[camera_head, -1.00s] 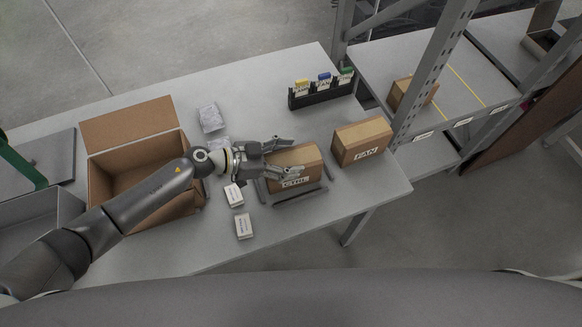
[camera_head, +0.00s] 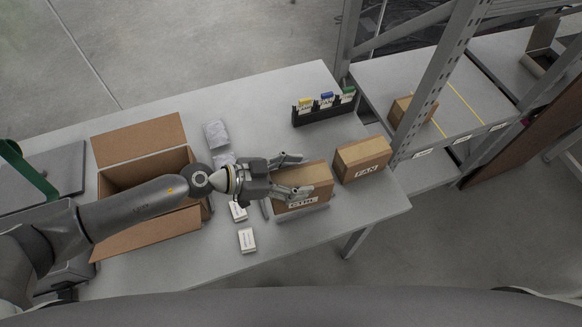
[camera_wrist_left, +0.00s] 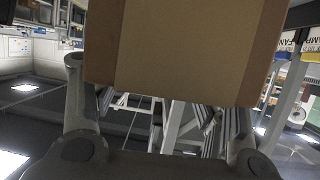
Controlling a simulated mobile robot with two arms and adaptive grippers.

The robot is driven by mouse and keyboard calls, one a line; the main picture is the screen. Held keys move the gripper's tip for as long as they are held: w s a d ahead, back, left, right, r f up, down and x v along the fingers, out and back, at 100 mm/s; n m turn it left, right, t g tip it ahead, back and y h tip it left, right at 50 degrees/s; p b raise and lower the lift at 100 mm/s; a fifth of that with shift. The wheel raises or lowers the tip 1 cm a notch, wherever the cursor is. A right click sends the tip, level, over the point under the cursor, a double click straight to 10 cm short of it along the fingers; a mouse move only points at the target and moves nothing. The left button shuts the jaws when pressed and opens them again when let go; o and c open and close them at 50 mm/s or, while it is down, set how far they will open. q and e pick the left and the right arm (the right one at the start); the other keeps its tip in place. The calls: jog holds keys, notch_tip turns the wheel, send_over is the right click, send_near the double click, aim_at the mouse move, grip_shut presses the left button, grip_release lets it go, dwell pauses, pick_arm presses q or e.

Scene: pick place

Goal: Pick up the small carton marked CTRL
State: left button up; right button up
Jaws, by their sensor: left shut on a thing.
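The small brown carton marked CTRL (camera_head: 312,180) is on the right half of the table, in or just above a low grey frame (camera_head: 303,218). My left gripper (camera_head: 293,174) comes from the left and is shut on it, one finger along its far side and one over its near side. The carton looks slightly raised, but I cannot clearly see a gap below it. In the left wrist view the carton (camera_wrist_left: 185,50) fills the upper middle between the fingers. My right gripper is not in view.
A carton marked FAN (camera_head: 363,158) stands close to the right. A black rack (camera_head: 324,115) with coloured items stands behind. An open cardboard box (camera_head: 140,137), grey packets (camera_head: 216,134) and small white boxes (camera_head: 247,239) lie left.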

pick_arm(q)
jog(key=s+d+r+p, duration=0.2)
jog(key=s+r+p, duration=0.2)
jog(key=s+p, duration=0.3)
jog(key=shift+s+r, duration=0.35)
jog(key=shift+s, duration=0.65)
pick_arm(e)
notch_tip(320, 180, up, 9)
